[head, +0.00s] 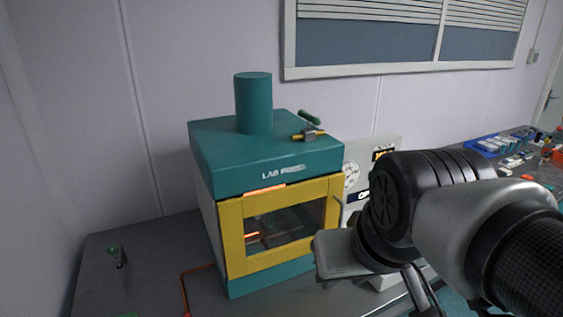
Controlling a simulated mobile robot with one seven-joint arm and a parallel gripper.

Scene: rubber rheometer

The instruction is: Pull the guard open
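The guard (232,240) is a yellow frame with a clear window on the front of the teal lab press (215,155). It looks closed against the press front. Through its window I see a dark chamber with orange-lit parts. A thin grey curved piece, perhaps its handle, shows at the frame's right edge. My gripper (421,290) is at the lower right, to the right of the guard and apart from it in the picture. My wrist hides most of it, and its fingertips cannot be made out.
A light grey control box (384,150) with a gauge stands right of the press, partly behind my arm. An orange cable (184,290) lies left of the press. A blue tray (487,146) with small items is at the far right. The grey bench (150,260) is mostly clear at left.

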